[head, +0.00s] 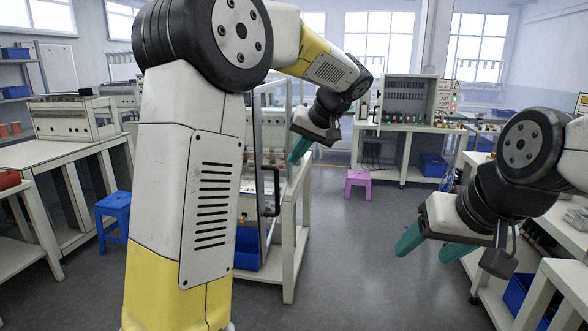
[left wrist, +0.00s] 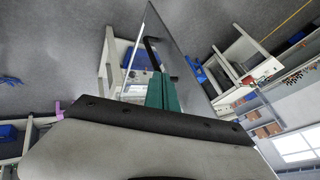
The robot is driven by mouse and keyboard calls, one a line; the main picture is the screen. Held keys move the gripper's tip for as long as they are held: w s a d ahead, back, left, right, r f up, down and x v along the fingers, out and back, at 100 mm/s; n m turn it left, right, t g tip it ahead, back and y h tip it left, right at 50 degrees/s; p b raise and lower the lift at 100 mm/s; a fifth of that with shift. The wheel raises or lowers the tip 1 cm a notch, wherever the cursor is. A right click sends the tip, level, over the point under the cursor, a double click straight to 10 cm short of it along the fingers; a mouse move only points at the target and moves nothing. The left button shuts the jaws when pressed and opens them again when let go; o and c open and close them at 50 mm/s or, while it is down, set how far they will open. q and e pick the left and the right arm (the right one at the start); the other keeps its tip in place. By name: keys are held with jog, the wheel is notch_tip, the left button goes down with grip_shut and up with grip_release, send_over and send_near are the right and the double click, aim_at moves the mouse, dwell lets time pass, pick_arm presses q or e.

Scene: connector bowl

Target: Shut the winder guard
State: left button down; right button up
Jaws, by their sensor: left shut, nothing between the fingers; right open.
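The winder guard (head: 259,130) is a tall clear panel with a thin frame, partly hidden behind my left arm in the head view. Its black bar handle (head: 276,190) is on the side toward me. In the left wrist view the clear guard (left wrist: 181,62) slants across, with the handle (left wrist: 150,52) near its edge. My left gripper (head: 299,149) has its green fingers together and empty, to the upper right of the handle; its fingers also show in the left wrist view (left wrist: 161,92). I cannot tell whether they touch the panel. My right gripper (head: 430,246) is open and empty, well to the right.
The guard's machine stands on a white-framed bench (head: 289,240), with a blue bin (head: 247,247) low down. A purple stool (head: 359,183) is on the floor behind, and a blue stool (head: 114,215) at left. Workbenches line both sides. The middle floor is clear.

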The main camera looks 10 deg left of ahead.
pick_arm(q)
send_near(260, 185)
notch_tip(260, 185, down, 4)
jog(key=w+d, duration=0.2)
jog(key=shift+s+a, duration=0.1)
jog(key=shift+a, duration=2)
